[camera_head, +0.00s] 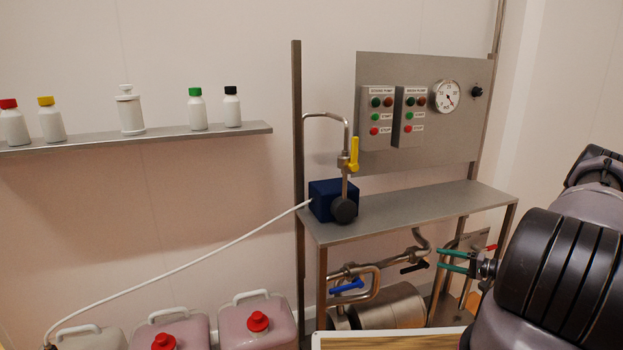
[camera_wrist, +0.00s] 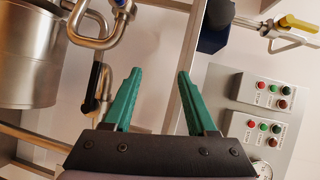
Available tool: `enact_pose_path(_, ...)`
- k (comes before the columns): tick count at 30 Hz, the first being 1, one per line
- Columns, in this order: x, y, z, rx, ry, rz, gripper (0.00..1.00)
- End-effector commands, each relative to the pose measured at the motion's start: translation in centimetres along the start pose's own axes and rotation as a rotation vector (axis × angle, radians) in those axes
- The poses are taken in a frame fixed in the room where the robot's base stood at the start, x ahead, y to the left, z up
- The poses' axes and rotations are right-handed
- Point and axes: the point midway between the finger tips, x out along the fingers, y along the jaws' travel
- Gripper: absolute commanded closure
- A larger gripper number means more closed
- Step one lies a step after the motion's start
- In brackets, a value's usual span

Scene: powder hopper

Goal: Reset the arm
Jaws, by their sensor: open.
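My gripper (camera_head: 438,258) is at the right of the head view, with its green fingers pointing left. It is low, in front of the steel stand and below the level of its shelf. In the wrist view the two green fingers of my gripper (camera_wrist: 160,73) stand apart with nothing between them. My dark arm fills the lower right of the head view and hides part of the stand's right side. The black valve handle (camera_head: 414,267) shows just left of the fingertips; I cannot tell whether they touch. It also appears in the wrist view (camera_wrist: 95,76), left of the fingers.
The stand's steel shelf (camera_head: 430,208) carries a blue box (camera_head: 326,200) beside a yellow-handled valve (camera_head: 354,154). Button boxes (camera_head: 377,117) and a gauge (camera_head: 446,96) are on the panel. Pipes with a blue handle (camera_head: 346,287) and a steel vessel (camera_head: 392,305) lie below. Canisters (camera_head: 257,308) stand lower left.

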Motion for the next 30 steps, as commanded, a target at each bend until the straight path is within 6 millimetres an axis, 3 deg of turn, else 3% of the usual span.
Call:
enact_pose_path(1, 0.5, -2.8, -0.3, -0.014, -0.055, 0.029, 0.43)
enact_pose_path(3, 0.9, -6.0, -0.2, -0.017, -0.125, 0.072, 0.43)
enact_pose_path(8, 1.9, -13.4, 0.6, -0.033, -0.260, 0.188, 0.43)
enact_pose_path(14, 2.6, -22.3, 3.1, -0.064, -0.380, 0.354, 0.43)
enact_pose_path(21, 2.3, -32.0, 7.4, -0.122, -0.442, 0.562, 0.43)
enact_pose_path(30, 0.2, -42.1, 14.5, -0.219, -0.397, 0.790, 0.43)
